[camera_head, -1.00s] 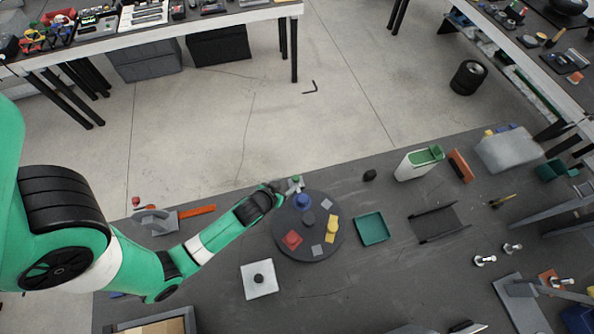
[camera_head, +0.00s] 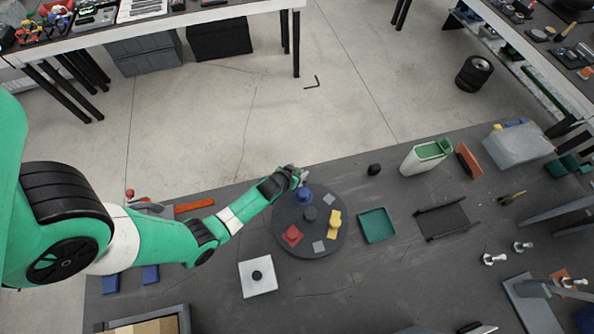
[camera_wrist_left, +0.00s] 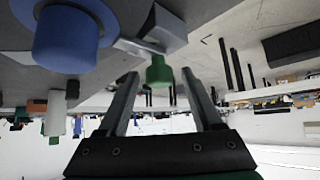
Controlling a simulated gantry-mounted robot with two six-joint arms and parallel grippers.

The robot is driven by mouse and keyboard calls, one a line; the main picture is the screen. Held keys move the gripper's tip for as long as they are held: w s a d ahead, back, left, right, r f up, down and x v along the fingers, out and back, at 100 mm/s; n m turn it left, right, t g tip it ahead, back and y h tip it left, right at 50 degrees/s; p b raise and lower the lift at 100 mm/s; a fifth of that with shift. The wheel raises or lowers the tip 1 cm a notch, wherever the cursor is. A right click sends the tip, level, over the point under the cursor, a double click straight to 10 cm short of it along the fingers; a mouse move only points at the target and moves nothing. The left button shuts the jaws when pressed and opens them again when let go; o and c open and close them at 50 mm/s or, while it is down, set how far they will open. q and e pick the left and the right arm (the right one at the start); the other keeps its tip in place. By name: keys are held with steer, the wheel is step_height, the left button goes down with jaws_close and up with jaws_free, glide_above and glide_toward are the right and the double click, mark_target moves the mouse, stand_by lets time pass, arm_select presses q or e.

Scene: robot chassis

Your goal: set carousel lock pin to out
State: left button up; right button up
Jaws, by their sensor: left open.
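The carousel is a dark round disc (camera_head: 310,240) on the dark tabletop, carrying a blue piece, a red piece, a yellow piece and small grey squares. The lock pin's green knob (camera_wrist_left: 159,70) sticks out from a grey block (camera_wrist_left: 160,32) beside the blue round piece (camera_wrist_left: 66,38) in the left wrist view. My left gripper (camera_head: 294,175) is at the carousel's far edge, by the blue piece (camera_head: 304,194). Its two fingers are open, with the green knob between their tips and a visible gap on each side. In the head view the gripper mostly hides the pin. My right gripper is not visible.
A white plate with a black knob (camera_head: 258,277) lies in front of the carousel. A green tray (camera_head: 377,226) sits to its right, and a small black object (camera_head: 374,169) beyond. An orange bar (camera_head: 194,206) lies left, near my arm. Open floor lies beyond the table edge.

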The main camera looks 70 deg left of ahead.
arm_select(q)
jaws_close()
stand_by(1.3)
